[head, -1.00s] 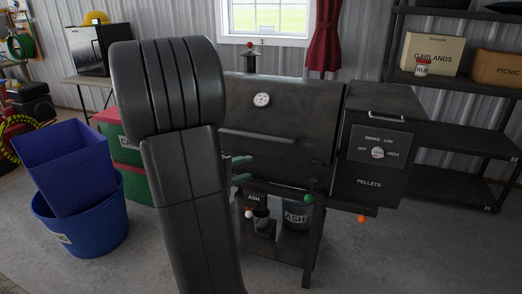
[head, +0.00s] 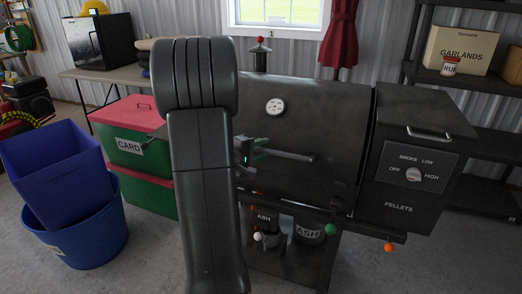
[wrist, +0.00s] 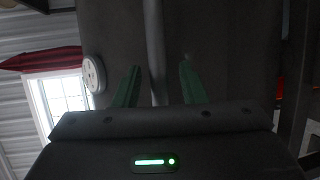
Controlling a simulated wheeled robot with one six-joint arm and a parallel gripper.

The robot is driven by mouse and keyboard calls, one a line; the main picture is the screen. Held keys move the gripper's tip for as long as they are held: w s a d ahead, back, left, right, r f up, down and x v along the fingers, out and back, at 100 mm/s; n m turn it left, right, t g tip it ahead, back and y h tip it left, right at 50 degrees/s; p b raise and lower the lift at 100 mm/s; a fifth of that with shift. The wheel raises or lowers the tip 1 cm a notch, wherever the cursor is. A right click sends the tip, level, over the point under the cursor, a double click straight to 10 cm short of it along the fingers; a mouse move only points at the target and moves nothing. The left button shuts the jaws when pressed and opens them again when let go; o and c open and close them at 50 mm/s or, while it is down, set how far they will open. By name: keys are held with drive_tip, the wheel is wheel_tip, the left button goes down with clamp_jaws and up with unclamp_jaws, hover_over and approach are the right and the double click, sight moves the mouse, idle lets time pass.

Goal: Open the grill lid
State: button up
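The dark grill (head: 330,110) stands in front of me with its lid (head: 325,125) down. A round white thermometer (head: 275,106) sits on the lid. The lid's bar handle (head: 295,155) runs across the lower front, its left part hidden by my gripper and arm. My gripper (head: 248,151) is at the left part of the handle. In the wrist view the green fingers of my gripper (wrist: 160,68) are apart, with the handle (wrist: 154,40) passing between them. I see a gap on both sides of the bar. The thermometer also shows in the wrist view (wrist: 94,74).
A pellet hopper (head: 415,150) with a dial adjoins the grill's right side. Blue bins (head: 75,235) and red-lidded green boxes (head: 140,160) stand at left. A table (head: 85,72) is behind them. Dark shelves (head: 490,145) stand at right. Some floor at front left is clear.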

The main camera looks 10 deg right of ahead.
drive_tip(key=shift+c, duration=0.5)
clamp_jaws()
